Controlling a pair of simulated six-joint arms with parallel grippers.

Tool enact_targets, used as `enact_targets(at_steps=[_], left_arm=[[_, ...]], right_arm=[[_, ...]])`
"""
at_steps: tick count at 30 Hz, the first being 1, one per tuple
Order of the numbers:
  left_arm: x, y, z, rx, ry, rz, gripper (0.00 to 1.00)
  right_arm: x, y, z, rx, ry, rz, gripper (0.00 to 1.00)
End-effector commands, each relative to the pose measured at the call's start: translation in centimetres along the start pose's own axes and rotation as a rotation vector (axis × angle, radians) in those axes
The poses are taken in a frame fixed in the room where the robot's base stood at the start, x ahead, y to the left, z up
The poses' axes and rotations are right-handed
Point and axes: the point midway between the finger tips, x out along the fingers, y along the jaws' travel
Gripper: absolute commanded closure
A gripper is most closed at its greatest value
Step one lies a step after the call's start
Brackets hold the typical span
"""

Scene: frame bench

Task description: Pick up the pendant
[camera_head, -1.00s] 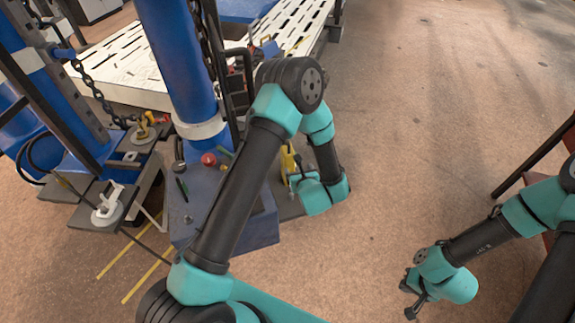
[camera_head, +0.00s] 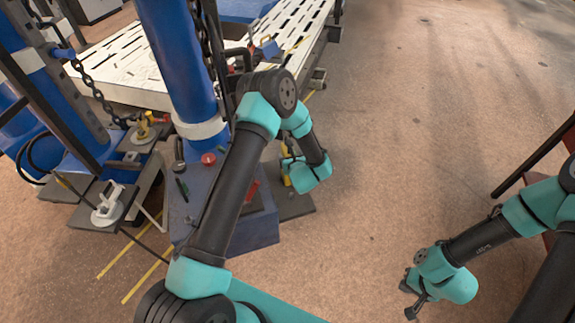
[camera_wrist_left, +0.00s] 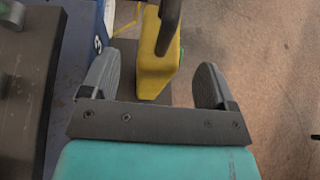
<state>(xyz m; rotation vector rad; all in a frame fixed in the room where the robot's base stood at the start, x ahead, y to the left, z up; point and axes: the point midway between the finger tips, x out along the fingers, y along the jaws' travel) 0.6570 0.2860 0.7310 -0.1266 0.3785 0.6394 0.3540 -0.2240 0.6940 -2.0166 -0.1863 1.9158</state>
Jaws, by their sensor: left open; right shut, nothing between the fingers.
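The pendant (camera_wrist_left: 160,58) is a yellow box with a black part at its top. In the left wrist view it stands between the two spread grey fingers, with a gap on each side. In the head view only a narrow yellow strip of the pendant (camera_head: 284,151) shows, mostly hidden by my left wrist. My left gripper (camera_head: 287,161) is open beside the blue column's base; its fingers are largely hidden in the head view. My right gripper (camera_head: 411,300) is shut and empty, low over the floor at the right.
The blue column (camera_head: 178,65) and its base (camera_head: 225,232) stand left of my left gripper. A white slotted table (camera_head: 125,62) is behind. A small shelf with a white clamp (camera_head: 108,206) is at left. Open floor (camera_head: 400,150) lies to the right.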

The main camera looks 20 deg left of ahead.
Motion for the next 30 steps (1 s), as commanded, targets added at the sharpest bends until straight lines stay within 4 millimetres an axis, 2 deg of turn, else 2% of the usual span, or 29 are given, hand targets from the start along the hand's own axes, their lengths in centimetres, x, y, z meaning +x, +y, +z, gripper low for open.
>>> enact_targets(at_steps=[10, 21, 30], left_arm=[[0.6, 0.0, 0.0, -0.002, 0.0, 0.001, 0.19], [4.9, 0.0, -0.1, -0.001, 0.0, 0.0, 0.19], [5.2, 0.0, -0.1, 0.0, 0.0, 0.0, 0.19]], right_arm=[[0.0, 0.0, 0.0, 0.0, 0.0, 0.0, 1.0], [0.0, 0.0, 0.0, 0.0, 0.0, 0.0, 1.0], [0.0, 0.0, 0.0, 0.0, 0.0, 0.0, 1.0]])
